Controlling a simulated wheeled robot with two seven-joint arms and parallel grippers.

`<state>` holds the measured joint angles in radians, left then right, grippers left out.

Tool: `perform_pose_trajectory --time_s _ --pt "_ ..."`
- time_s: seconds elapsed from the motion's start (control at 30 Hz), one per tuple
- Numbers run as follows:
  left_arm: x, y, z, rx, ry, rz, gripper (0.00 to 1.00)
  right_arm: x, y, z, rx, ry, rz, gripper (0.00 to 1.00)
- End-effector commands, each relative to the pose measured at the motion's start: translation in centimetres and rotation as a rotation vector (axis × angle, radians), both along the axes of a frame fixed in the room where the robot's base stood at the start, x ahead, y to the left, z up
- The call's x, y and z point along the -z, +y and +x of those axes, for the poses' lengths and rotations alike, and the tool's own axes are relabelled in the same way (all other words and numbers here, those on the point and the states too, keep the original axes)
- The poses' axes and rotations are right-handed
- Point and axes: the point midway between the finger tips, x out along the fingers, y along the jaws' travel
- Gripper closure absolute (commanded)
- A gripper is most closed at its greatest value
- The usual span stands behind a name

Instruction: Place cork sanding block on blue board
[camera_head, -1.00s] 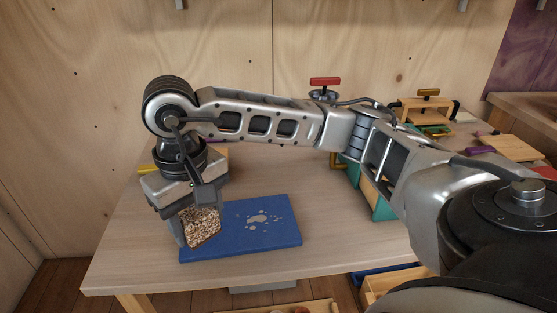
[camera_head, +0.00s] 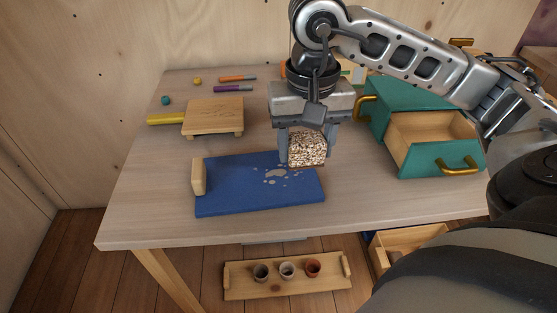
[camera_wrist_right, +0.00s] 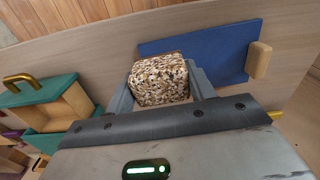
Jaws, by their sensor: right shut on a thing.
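The speckled cork sanding block (camera_head: 307,148) is held between the fingers of my right gripper (camera_head: 306,150), which is shut on it. It sits over the right part of the blue board (camera_head: 230,200), near its right back edge. I cannot tell whether it touches the board. In the right wrist view the block (camera_wrist_right: 160,80) is between the fingers and the blue board (camera_wrist_right: 215,52) lies beyond it. The board has pale blotches in its middle and a wooden block (camera_head: 198,177) at its left end. My left gripper is out of view.
A teal cabinet (camera_head: 439,160) with an open drawer stands right of the gripper. A small wooden stand (camera_head: 213,115) is at the back left, with markers (camera_head: 233,88) behind it. A tray with cups (camera_head: 288,285) lies below the table's front edge. The front left tabletop is clear.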

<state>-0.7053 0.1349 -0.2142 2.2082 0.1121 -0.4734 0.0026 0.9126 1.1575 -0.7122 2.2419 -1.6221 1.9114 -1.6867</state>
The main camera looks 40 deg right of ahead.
Motion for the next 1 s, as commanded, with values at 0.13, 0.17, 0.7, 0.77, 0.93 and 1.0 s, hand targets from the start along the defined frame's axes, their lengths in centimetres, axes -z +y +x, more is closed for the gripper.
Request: perform_pose_trajectory --time_s 0.13,0.17,0.7,0.77,0.93,1.0 --pt "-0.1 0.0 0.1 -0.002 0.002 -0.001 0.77 2.2 -0.3 3.3 0.001 0.007 0.002 0.69" --pt "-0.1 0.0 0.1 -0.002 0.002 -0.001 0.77 2.8 -0.4 3.8 0.001 0.007 0.002 0.69" --pt "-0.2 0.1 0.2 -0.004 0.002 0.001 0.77 8.5 -0.9 7.4 -0.002 0.006 -0.001 0.69" --pt "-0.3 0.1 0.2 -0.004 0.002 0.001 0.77 9.4 -0.8 7.3 -0.003 0.006 -0.001 0.69" --pt "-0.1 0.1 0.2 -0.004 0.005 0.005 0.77 10.2 -0.8 7.5 -0.003 0.000 -0.001 0.69" --pt "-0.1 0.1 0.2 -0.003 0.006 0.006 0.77 10.2 -0.8 7.5 -0.003 0.000 -0.001 0.69"
